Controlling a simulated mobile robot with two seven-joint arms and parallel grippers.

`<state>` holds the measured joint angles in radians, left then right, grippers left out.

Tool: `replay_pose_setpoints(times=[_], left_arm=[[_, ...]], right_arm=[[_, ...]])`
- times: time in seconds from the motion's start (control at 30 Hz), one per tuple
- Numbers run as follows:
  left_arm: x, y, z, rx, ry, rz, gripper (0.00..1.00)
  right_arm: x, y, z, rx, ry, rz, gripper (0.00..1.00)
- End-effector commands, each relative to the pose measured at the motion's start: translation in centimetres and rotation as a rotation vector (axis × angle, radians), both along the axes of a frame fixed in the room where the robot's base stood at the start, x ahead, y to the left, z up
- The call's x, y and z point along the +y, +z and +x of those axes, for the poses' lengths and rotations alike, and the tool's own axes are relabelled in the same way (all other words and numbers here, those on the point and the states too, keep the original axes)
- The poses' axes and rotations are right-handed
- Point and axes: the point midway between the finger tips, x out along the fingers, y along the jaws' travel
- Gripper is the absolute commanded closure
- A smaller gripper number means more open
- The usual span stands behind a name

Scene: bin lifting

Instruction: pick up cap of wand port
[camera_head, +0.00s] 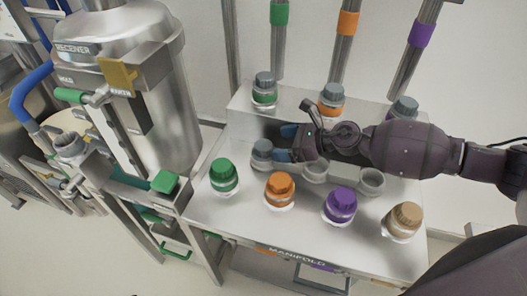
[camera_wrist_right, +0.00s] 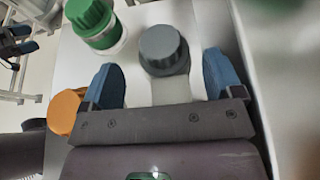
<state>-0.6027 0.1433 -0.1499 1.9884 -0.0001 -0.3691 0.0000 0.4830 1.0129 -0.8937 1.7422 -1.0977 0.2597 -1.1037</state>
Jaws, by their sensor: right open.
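A row of ports runs across the step of the manifold (camera_head: 205,211). The leftmost one carries a grey cap (camera_head: 262,150), which fits the wand port cap, though no label on it is readable. My right gripper (camera_head: 283,147) reaches in from the right, open, with its blue fingers at this cap. In the right wrist view the grey cap (camera_wrist_right: 163,45) lies ahead of and between the two open fingers (camera_wrist_right: 162,82), apart from both. A small dark shape with blue tips (camera_wrist_right: 16,42) at that view's left edge may be my left gripper; its opening is unclear.
Green (camera_head: 223,173), orange (camera_head: 280,187), purple (camera_head: 340,205) and tan (camera_head: 405,217) capped bottles stand along the front. Grey-capped bottles (camera_head: 264,86) stand on the shelf behind, under colour-banded pipes (camera_head: 346,24). A steel receiver tank (camera_head: 150,90) stands left.

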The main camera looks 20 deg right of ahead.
Motion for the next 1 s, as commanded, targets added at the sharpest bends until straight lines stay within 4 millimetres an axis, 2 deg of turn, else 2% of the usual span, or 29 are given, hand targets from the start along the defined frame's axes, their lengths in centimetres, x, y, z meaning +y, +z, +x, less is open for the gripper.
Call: replay_pose_setpoints(times=[0.13,0.47,0.8,0.87,1.0], left_arm=[[0.0,0.4,0.3,-0.008,-0.002,0.0,0.19],[-0.1,0.8,0.5,-0.013,-0.002,0.0,0.19],[0.0,0.7,0.3,-0.009,-0.001,0.0,0.19],[0.0,0.6,0.2,-0.007,-0.001,0.0,0.19],[0.0,0.5,0.0,-0.003,0.001,0.0,0.19]], right_arm=[[0.8,-0.4,0.5,0.001,0.001,0.001,0.14],[4.4,-2.1,2.9,0.002,0.0,0.001,0.14],[4.9,-2.5,3.2,0.003,-0.001,-0.001,0.14],[4.9,-2.5,3.2,0.003,-0.001,-0.001,0.2],[4.8,-2.5,3.2,0.003,-0.001,-0.001,0.42]])
